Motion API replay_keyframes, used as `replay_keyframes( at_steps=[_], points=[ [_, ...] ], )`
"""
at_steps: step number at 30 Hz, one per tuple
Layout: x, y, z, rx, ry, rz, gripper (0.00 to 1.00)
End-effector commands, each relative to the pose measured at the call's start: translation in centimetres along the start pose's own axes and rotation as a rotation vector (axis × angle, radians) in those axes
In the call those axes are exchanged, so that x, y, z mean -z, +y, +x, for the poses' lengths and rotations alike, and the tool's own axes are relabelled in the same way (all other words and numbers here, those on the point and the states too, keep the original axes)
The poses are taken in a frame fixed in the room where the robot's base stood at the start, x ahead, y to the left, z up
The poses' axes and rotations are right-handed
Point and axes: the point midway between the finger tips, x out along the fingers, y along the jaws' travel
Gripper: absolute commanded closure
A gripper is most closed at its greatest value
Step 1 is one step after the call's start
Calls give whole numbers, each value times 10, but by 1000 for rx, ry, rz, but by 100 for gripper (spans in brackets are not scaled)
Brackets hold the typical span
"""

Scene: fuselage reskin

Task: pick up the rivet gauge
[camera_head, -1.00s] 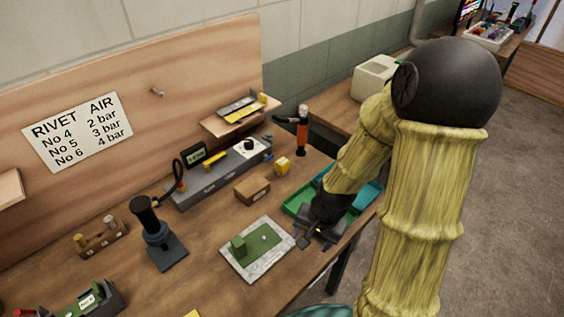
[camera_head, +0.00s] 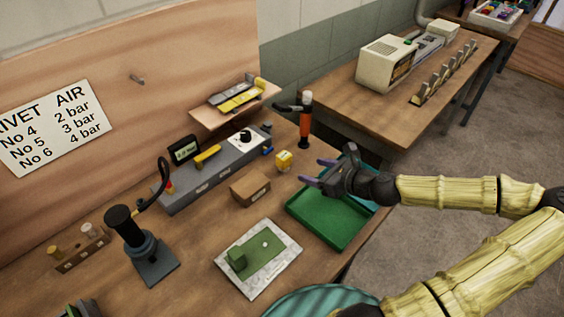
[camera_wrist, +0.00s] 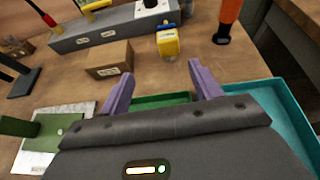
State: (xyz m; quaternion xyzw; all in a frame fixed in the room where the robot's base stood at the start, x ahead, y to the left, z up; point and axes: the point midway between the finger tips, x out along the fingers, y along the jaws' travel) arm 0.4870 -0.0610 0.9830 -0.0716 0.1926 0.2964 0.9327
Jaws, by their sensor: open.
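No object is clearly marked as the rivet gauge, so I cannot tell which one it is. A small yellow block (camera_head: 284,160) stands on the bench; the wrist view shows it (camera_wrist: 168,43) with a blue piece on top, just beyond and between my fingertips. Flat yellow and dark pieces (camera_head: 237,95) lie on the small wall shelf (camera_head: 222,112). A yellow piece (camera_head: 207,156) lies on the long grey unit (camera_head: 215,176). My gripper (camera_head: 312,171) is open and empty above the green tray, its purple fingers (camera_wrist: 163,78) pointing towards the yellow block without touching it.
Below my gripper is a green tray (camera_head: 325,222), with a teal tray (camera_wrist: 275,105) beside it. Nearby are a cardboard box (camera_head: 250,189), an orange-handled tool (camera_head: 305,125), a white plate with a green block (camera_head: 285,236) and a dark stand (camera_head: 148,259).

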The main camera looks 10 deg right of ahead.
Motion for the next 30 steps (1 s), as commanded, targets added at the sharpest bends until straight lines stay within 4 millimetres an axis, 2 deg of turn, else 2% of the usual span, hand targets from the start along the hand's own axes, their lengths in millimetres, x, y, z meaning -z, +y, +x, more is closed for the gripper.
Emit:
replay_keyframes(
  at_steps=[3, 14, 20, 30],
  points=[
    [-1, -8, -4, 24, -24, 36, 36],
    [-1, -8, -1, 23, -21, 34, 36],
    [-2, -8, 22, 21, -20, 33, 36],
    [-4, -6, 75, 14, -20, 29, 36]
  ],
)
